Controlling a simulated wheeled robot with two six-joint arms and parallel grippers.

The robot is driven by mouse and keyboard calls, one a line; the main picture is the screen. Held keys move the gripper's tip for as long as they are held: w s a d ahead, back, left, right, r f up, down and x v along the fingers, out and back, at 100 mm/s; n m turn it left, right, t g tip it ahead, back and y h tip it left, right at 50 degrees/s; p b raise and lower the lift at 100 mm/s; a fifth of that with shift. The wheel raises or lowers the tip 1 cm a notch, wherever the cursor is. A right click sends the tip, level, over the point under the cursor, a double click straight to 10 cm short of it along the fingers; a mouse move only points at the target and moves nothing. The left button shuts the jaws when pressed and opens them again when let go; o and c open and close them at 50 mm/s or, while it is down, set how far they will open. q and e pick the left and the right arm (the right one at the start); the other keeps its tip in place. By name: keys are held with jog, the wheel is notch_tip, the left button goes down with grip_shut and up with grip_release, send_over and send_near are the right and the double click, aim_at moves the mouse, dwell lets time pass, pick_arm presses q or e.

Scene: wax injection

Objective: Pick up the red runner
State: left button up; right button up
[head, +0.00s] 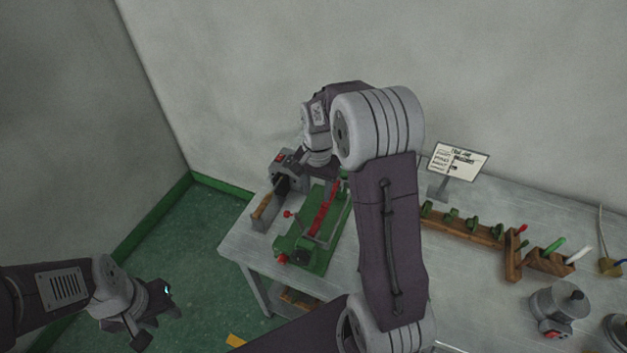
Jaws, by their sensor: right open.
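A long red bar (323,212) lies along the green fixture (302,247) on the bench. A short red-tipped stick (522,229) also stands in the wooden rack at the right; I cannot tell for sure which is the runner. My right gripper (314,166) is over the back of the bench, near the far end of the fixture. It is open, but its fingertips are mostly hidden. My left gripper (158,322) hangs at the lower left over the floor, off the bench, open and empty.
A grey device (286,172) and a wooden block (263,211) stand left of the fixture. A sign (459,162), wooden racks (459,228) with green pieces, and a grey pot (559,304) are to the right. My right arm hides the bench middle.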

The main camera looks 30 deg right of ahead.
aim_at(320, 216)
jog(key=shift+s+d, duration=0.2)
jog(key=shift+d, duration=0.25)
jog(key=shift+s+a+f+p, duration=0.15)
jog(key=shift+s+a, duration=0.2)
jog(key=shift+s, duration=0.3)
jog(key=shift+s+a+p, duration=0.15)
jog(key=shift+s+a, duration=0.2)
jog(key=shift+s, duration=0.25)
jog(key=f, duration=0.1)
jog(key=w+f, duration=0.1)
jog(key=d+f, duration=0.1)
jog(key=shift+w+f, duration=0.15)
jog(key=shift+w, duration=0.05)
jog(key=shift+f+p, duration=0.25)
jog(key=shift+p, duration=0.05)
jog(key=f, duration=0.2)
jog(key=s+f+p, duration=0.1)
jog(key=shift+a+f, duration=0.3)
jog(key=shift+f, duration=0.3)
jog(key=shift+w+d+f, duration=0.15)
jog(key=shift+w, duration=0.15)
jog(key=shift+s, duration=0.1)
jog(key=c, duration=0.9)
pick_arm(q)
jog(key=r, duration=0.2)
jog(key=s+a+r, duration=0.1)
jog(key=shift+s, duration=0.1)
pick_arm(e)
grip_shut()
